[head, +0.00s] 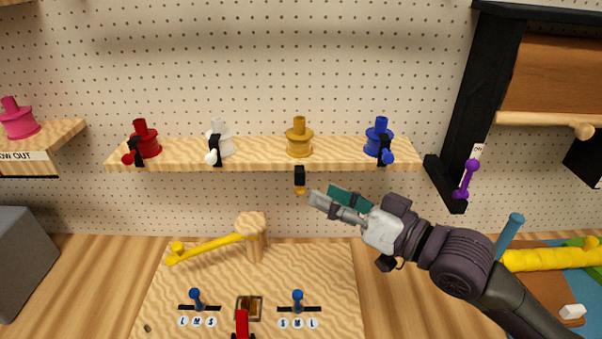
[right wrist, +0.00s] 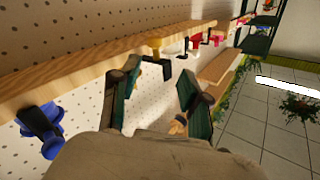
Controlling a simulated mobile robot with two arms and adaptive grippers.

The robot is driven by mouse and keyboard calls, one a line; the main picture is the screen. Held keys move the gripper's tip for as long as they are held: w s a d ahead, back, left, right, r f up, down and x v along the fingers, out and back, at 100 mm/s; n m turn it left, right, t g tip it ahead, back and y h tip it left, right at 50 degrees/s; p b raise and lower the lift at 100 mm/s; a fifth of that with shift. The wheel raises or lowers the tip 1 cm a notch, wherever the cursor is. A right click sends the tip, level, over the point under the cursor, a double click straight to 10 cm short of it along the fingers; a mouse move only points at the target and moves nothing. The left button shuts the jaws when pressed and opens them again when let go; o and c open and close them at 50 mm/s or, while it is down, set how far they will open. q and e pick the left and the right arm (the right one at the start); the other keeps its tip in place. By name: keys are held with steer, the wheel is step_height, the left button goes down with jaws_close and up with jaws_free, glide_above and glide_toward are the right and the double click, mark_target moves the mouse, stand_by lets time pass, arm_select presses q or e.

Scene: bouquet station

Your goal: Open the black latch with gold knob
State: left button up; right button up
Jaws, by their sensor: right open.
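The black latch (head: 299,176) hangs straight down below the front edge of the wooden shelf, under the gold spool (head: 299,139). Its gold knob (head: 300,191) is at the lower end. My right gripper (head: 324,198) is just right of the knob, with its fingers pointing left, and appears not to touch it. In the right wrist view the gripper (right wrist: 158,88) is open and empty, its fingers spread apart. The black latch (right wrist: 157,64) shows there between and beyond the fingers, below the gold spool (right wrist: 156,42). My left gripper is not in view.
Red (head: 145,140), white (head: 219,138) and blue (head: 379,137) spools with black latches stand on the same shelf (head: 260,162). Below is a wooden panel (head: 210,275) with a yellow lever (head: 205,248) and blue sliders. A black frame (head: 480,95) stands at right.

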mark_target(304, 192)
steer(key=shift+p+x, duration=0.8)
steer(key=shift+x, duration=2.6)
steer(key=shift+s, duration=0.1)
steer(key=c, duration=0.7)
steer(key=f+n+y+b, duration=0.1)
steer(key=b, duration=0.3)
steer(key=f+n+y+b, duration=0.1)
steer(key=n+b, duration=0.1)
steer(key=b, duration=0.2)
steer(key=shift+w+n+t, duration=0.2)
steer(key=shift+n+t, duration=0.1)
steer(key=shift+t, duration=0.1)
jaws_close()
steer(key=shift+w+d+n+y+b, duration=0.1)
steer(key=shift+w+n+y+b, duration=0.05)
steer(key=shift+n+y+b, duration=0.2)
